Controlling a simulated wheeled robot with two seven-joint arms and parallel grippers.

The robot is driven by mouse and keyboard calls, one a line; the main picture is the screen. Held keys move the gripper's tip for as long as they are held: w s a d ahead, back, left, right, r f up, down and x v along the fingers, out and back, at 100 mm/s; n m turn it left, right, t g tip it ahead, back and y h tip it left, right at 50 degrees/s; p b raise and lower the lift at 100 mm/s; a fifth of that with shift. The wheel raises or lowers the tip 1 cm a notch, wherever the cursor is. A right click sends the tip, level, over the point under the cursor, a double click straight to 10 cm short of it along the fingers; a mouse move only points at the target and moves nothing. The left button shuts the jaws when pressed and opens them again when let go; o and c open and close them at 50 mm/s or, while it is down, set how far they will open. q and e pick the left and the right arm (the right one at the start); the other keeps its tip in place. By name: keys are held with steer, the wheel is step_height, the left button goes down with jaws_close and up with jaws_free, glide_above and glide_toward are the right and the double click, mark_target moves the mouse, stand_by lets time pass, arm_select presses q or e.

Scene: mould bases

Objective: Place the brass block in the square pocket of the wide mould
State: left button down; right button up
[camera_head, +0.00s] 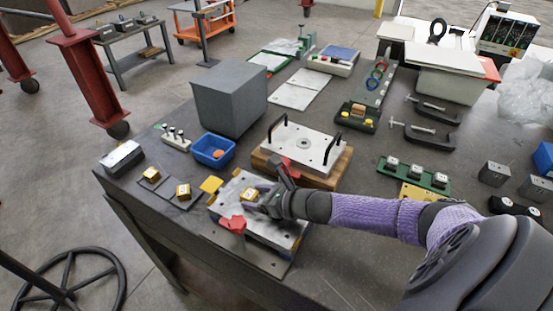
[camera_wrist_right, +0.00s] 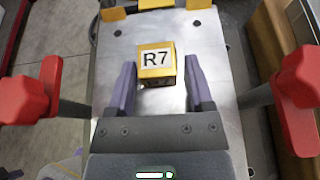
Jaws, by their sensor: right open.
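A brass block (camera_head: 250,194) labelled R7 stands on a pale metal plate (camera_head: 232,206) with red knobs, which looks like the wide mould. The block also shows in the right wrist view (camera_wrist_right: 156,64). My right gripper (camera_head: 262,200) is open, its two purple fingers (camera_wrist_right: 159,82) either side of the block with a gap at each side. The block's base is partly hidden, so I cannot tell whether it sits in a square pocket or on the surface. My left gripper is not in view.
Red knobs (camera_wrist_right: 23,98) and (camera_wrist_right: 300,77) flank the gripper. A plate with black handles (camera_head: 303,147) stands just behind. Other brass-coloured blocks (camera_head: 183,191) and (camera_head: 151,175) lie left, near a blue bin (camera_head: 211,146). A large grey box (camera_head: 229,98) stands farther back.

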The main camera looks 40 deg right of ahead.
steer(key=p+v, duration=0.3)
steer(key=v, duration=0.8)
steer(key=shift+s+r+p, duration=0.2)
steer(key=shift+p, duration=0.1)
steer(key=shift+s, duration=0.2)
steer(key=shift+d, duration=0.1)
